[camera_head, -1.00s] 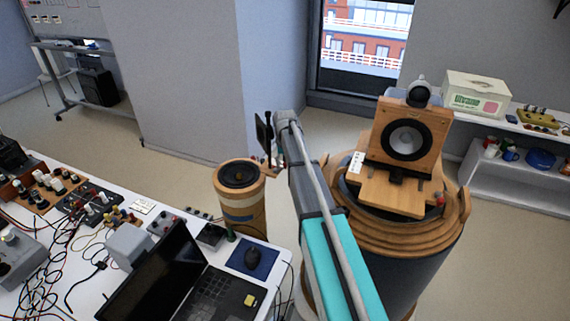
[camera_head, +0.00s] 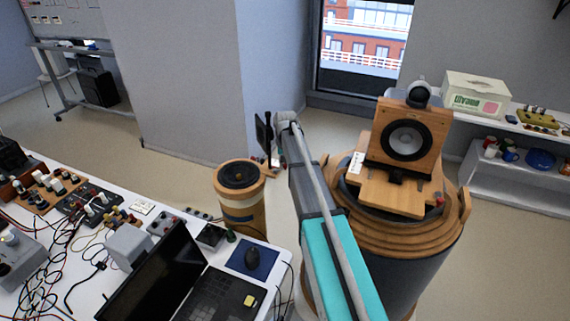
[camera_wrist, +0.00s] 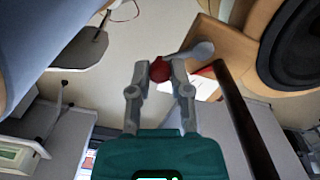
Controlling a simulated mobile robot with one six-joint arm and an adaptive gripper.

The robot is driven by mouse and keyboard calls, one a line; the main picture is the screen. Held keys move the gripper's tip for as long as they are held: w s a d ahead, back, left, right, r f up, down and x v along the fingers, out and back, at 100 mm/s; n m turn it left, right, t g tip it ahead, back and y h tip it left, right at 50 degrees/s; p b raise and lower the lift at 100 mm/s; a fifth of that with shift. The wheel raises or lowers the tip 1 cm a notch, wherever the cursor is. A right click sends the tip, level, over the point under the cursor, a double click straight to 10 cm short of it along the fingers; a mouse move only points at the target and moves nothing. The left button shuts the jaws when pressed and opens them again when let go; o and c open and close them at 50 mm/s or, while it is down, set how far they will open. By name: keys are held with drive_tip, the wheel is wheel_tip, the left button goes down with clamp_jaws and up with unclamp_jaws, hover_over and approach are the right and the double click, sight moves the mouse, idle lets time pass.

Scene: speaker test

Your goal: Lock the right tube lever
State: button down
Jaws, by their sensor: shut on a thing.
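My gripper (camera_wrist: 160,66) is shut on a red ball knob (camera_wrist: 160,71) in the wrist view. A rounded grey lever piece (camera_wrist: 196,51) lies just right of the fingertips, beside a wooden tube with a black speaker cone (camera_wrist: 298,45). How the lever joins the tube is partly hidden by the fingers. In the head view my gripper (camera_head: 272,158) is at the right rim of the smaller wooden tube (camera_head: 241,216). The larger round wooden stand (camera_head: 400,232) to the right carries a speaker box (camera_head: 405,137). A small red knob (camera_head: 440,201) shows at its right side.
A white table (camera_head: 60,285) with a laptop (camera_head: 165,280), cables and devices fills the lower left. A white shelf (camera_head: 510,185) with a box (camera_head: 475,95) stands at right. The floor behind the tubes is clear.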

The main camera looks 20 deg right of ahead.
drive_tip(key=shift+s+a+m, duration=0.15)
drive_tip(key=shift+s+m, duration=0.3)
drive_tip(key=shift+m, duration=0.9)
drive_tip(key=shift+s+a+m, duration=0.15)
drive_tip(key=shift+s+m, duration=0.3)
drive_tip(key=shift+m, duration=0.95)
drive_tip(key=shift+s+a+m, duration=0.15)
drive_tip(key=shift+s+m, duration=0.3)
drive_tip(key=shift+m, duration=0.9)
drive_tip(key=c, duration=0.6)
unclamp_jaws()
drive_tip(key=shift+o, duration=0.2)
drive_tip(key=shift+w, duration=0.1)
